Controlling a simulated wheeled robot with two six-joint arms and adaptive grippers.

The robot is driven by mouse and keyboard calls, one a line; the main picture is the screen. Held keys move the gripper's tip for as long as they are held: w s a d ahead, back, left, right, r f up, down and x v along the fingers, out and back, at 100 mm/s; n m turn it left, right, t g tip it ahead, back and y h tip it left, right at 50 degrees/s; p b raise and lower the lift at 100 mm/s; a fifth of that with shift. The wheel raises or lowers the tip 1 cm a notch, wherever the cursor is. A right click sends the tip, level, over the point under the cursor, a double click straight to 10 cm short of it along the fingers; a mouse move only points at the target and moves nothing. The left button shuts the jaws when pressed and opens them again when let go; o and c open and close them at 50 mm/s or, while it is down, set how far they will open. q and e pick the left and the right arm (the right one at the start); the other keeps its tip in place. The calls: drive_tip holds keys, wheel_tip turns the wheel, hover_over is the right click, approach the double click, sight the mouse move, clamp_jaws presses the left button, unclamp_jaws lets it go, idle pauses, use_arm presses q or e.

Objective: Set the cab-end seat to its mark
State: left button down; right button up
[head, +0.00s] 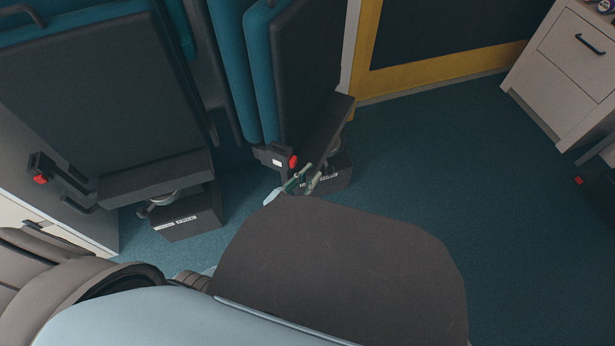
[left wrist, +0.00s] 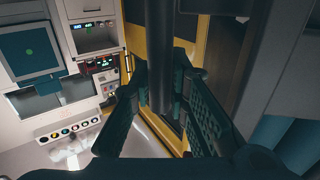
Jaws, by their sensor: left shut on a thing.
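Two folded seats with teal cushions and dark backs show in the head view. One seat (head: 310,75) stands at top centre beside the yellow-framed panel, turned at an angle; I take it as the cab-end seat. It has a red button (head: 293,161) on a black bracket and a dark base box (head: 338,178). My left gripper (head: 300,182) is at its lower front, partly hidden by my own arm. In the left wrist view, the gripper's green-padded fingers (left wrist: 160,88) are shut on a dark bar (left wrist: 161,45). I cannot make out the mark. My right gripper is not in view.
The second seat (head: 100,100) faces me at the left, on its labelled base box (head: 187,215). The yellow-framed panel (head: 440,65) is at the back, and a pale drawer cabinet (head: 570,60) at the right. Blue floor (head: 430,150) between them is clear.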

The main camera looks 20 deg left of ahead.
use_arm(q)
drive_tip(key=c, duration=1.5)
unclamp_jaws()
drive_tip(key=shift+d, duration=0.1)
drive_tip(key=shift+c, duration=0.2)
drive_tip(key=shift+s+a, duration=0.2)
drive_tip(key=shift+s, duration=0.1)
drive_tip(key=v, duration=1.1)
drive_tip(key=shift+s, duration=0.15)
